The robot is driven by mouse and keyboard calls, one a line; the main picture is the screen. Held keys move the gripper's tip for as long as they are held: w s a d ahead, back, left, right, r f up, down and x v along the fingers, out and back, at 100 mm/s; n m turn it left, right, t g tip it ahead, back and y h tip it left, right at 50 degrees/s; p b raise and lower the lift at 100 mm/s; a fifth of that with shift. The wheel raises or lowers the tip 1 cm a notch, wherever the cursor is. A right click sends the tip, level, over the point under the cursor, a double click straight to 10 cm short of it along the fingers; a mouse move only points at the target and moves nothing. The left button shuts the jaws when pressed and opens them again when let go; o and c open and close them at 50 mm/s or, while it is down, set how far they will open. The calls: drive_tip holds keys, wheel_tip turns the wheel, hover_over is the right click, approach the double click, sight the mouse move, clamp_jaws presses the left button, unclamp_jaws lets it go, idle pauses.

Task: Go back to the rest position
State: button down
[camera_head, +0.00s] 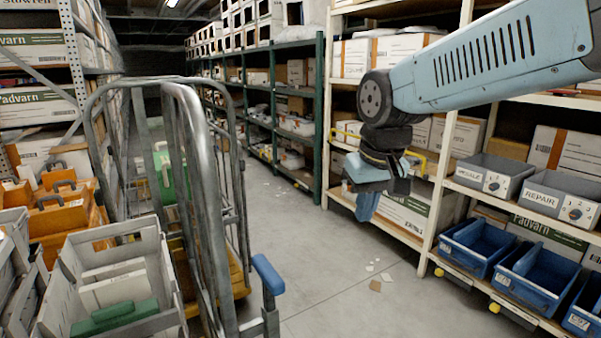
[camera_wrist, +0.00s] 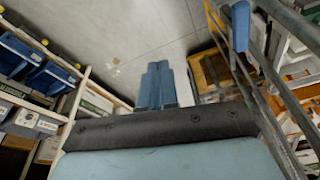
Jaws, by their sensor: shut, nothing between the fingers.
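My gripper (camera_head: 367,203) hangs at the end of my blue-grey arm in the upper right of the head view, in front of the white-framed rack. In the wrist view the blue fingers of my gripper (camera_wrist: 156,85) lie side by side, shut, with nothing between them and the bare floor beyond. No object is held.
A grey roll cage (camera_head: 205,200) stands left of centre with a blue-capped handle (camera_head: 268,274). Blue bins (camera_head: 478,246) and grey bins (camera_head: 490,176) fill the right rack. Grey crates (camera_head: 170,318) stand at lower left. Paper scraps (camera_head: 375,285) lie on the otherwise clear aisle floor.

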drive_tip(key=s+d+m+t, duration=0.2)
drive_tip(key=s+d, duration=0.6)
drive_tip(key=d, duration=0.4)
drive_tip(key=shift+s+m+t+h, duration=0.2)
drive_tip(key=shift+m+t+h, duration=0.2)
drive_tip(key=shift+m, duration=0.1)
drive_tip(key=shift+a, duration=0.15)
